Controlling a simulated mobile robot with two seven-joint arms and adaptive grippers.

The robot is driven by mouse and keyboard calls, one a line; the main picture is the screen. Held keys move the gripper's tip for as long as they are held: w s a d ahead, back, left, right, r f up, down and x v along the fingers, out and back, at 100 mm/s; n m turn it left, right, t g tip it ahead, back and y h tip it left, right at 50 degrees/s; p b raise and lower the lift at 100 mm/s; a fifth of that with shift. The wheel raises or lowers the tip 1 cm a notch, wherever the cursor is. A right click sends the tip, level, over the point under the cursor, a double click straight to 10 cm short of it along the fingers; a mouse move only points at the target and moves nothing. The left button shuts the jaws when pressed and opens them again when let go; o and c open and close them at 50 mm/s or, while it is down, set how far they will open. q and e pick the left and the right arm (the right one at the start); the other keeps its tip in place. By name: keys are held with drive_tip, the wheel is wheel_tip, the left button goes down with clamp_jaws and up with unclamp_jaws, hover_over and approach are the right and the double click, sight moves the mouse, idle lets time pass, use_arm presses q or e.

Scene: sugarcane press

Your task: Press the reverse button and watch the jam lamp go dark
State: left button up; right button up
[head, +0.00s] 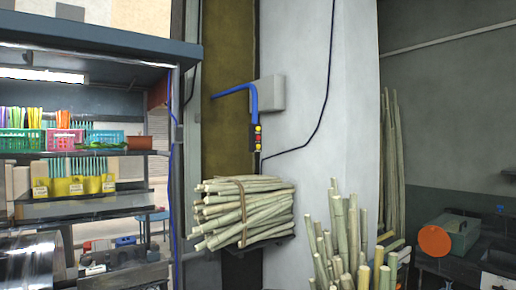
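Neither of my grippers is in view.
A tied cane bundle (240,210) lies on a dark support below the control box. Upright canes (345,240) stand at the lower right. A shelf with coloured baskets (62,138) and a shiny metal cylinder (32,262) are at left. An orange disc (434,241) is at right.

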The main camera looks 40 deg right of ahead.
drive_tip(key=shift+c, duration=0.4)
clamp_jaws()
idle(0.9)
